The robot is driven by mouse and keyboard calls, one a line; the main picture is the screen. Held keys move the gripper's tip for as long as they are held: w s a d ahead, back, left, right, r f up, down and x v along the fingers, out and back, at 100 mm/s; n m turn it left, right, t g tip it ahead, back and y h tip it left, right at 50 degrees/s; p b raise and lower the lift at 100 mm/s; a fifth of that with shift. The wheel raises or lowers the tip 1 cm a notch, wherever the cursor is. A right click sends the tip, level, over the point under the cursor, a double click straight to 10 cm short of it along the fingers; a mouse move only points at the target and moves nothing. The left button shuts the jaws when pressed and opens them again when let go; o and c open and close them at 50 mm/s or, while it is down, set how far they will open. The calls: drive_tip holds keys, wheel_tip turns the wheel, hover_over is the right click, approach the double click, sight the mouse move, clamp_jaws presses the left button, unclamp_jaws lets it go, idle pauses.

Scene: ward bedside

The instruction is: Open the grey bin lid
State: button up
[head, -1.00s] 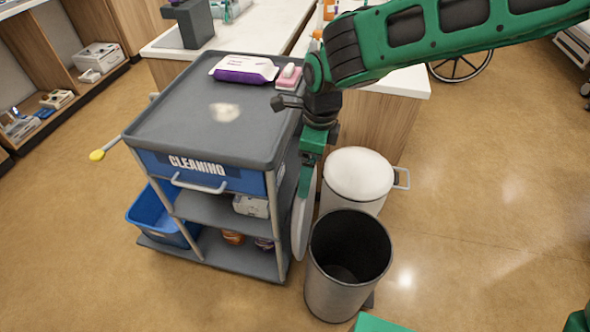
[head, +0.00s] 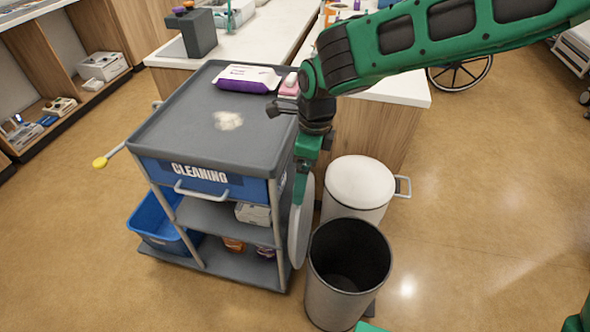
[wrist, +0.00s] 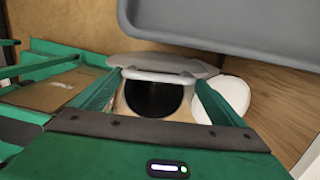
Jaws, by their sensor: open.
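The grey bin (head: 335,302) stands on the floor right of the cleaning cart, with its dark inside in full view. Its pale grey lid (head: 301,232) is swung up and stands nearly upright on the bin's left side, close to the cart. My gripper (head: 301,188) points down beside the raised lid. In the wrist view my gripper (wrist: 157,82) is open, its two green fingers spread apart. The lid (wrist: 150,60) shows just beyond the fingertips, with the bin's dark opening (wrist: 154,98) between the fingers. I cannot tell whether a finger touches the lid.
The grey cleaning cart (head: 165,130) stands close on the left, wipes (head: 247,78) on its top. A white-lidded bin (head: 360,183) stands just behind the grey bin. A counter (head: 390,88) is behind it. The floor (head: 480,230) to the right is clear.

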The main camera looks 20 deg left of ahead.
wheel_tip(320, 180, up, 11)
drive_tip(key=d, duration=0.1)
drive_tip(key=shift+f, duration=0.2)
drive_tip(key=shift+w, duration=0.1)
idle(0.4)
drive_tip(key=w+d+r+n+h, duration=0.1)
drive_tip(key=w+d+n, duration=0.15)
drive_tip(key=d, duration=1.65)
drive_tip(key=w+d+r+n+h, duration=0.1)
drive_tip(key=d+r+n+h, duration=0.15)
drive_tip(key=d, duration=1.55)
drive_tip(key=s+d+f+n, duration=0.1)
drive_tip(key=s+d+n, duration=0.1)
drive_tip(key=s+d, duration=0.9)
drive_tip(key=s+d+f+n+y, duration=0.2)
drive_tip(key=s+d+f+n, duration=0.1)
drive_tip(key=s+d, duration=0.5)
drive_tip(key=s, duration=0.2)
drive_tip(key=shift+s, duration=0.3)
